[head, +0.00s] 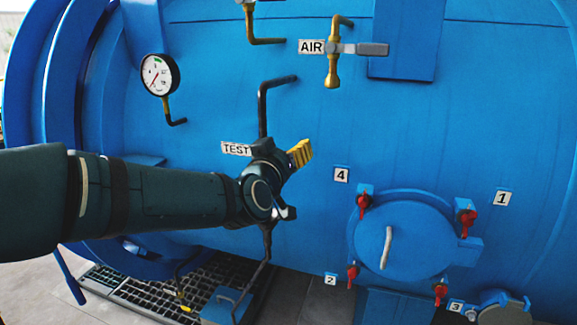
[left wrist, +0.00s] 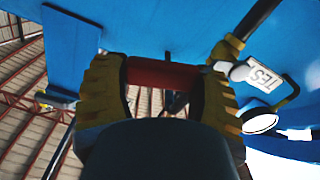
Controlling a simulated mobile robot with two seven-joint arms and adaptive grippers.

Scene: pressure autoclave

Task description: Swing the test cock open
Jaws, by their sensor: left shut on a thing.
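The test cock is mostly hidden behind my left gripper (head: 300,153) in the head view, just right of the TEST label (head: 236,149). A dark pipe (head: 262,108) rises above it. In the left wrist view, the cock's red lever handle (left wrist: 163,74) lies crosswise between the yellow finger pads of my left gripper, which is shut on it. The brass cock body (left wrist: 228,50) and the TEST label (left wrist: 264,74) are to the right of the fingers there. My right gripper is not in view.
The blue autoclave shell (head: 310,110) fills the background. A pressure gauge (head: 160,75) is at upper left and the AIR cock (head: 333,65) at upper right. A round hatch (head: 410,235) with red clamps is at lower right. A dark grating (head: 150,290) lies below.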

